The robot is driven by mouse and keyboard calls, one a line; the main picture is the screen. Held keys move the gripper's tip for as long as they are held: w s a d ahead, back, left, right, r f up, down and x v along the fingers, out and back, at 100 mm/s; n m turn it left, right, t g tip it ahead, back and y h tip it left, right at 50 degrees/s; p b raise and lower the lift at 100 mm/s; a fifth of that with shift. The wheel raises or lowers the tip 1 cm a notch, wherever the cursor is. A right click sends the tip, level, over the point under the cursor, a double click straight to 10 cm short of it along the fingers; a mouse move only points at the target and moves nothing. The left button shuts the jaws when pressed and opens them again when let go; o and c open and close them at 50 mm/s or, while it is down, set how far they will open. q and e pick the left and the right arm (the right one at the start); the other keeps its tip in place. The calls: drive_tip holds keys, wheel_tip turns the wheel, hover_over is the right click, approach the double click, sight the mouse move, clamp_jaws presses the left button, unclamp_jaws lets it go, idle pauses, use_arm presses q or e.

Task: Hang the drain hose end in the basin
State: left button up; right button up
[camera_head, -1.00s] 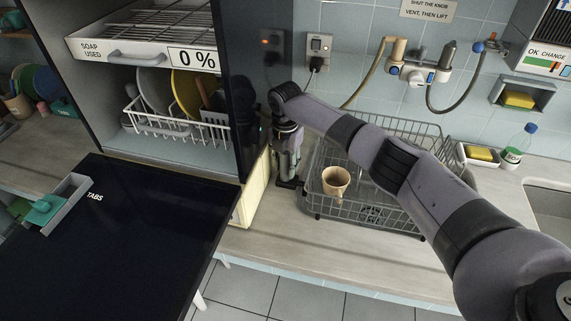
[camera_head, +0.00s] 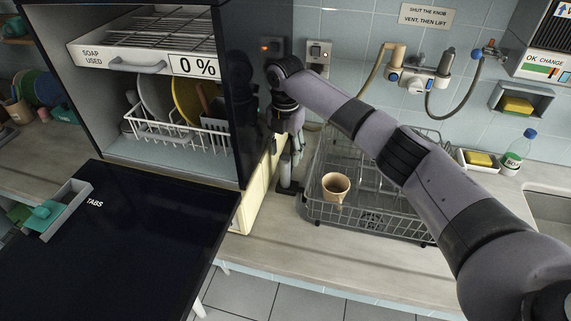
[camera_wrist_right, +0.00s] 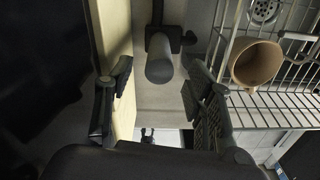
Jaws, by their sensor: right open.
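My right gripper (camera_head: 290,155) points down between the dishwasher's side and the dish rack. In the right wrist view the right gripper (camera_wrist_right: 160,82) is open, its fingers apart on either side of a grey cylinder end (camera_wrist_right: 160,68). The cylinder sits in a black holder and touches neither finger visibly; I cannot tell if it is the drain hose end. A tan hose (camera_head: 372,78) hangs from the wall tap and passes behind my arm. The basin (camera_head: 552,205) is at the right edge, only partly in view. My left gripper is out of view.
The dish rack (camera_head: 385,222) holds a tan cup (camera_head: 335,188). The dishwasher (camera_head: 175,160) is open, its dark door (camera_head: 120,240) lowered at left. A soap bottle (camera_head: 518,152) and sponge tray (camera_head: 478,160) stand near the basin. The counter front (camera_head: 300,250) is bare.

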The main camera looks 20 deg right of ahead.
drive_tip(key=shift+r, duration=2)
drive_tip(key=shift+f, duration=0.1)
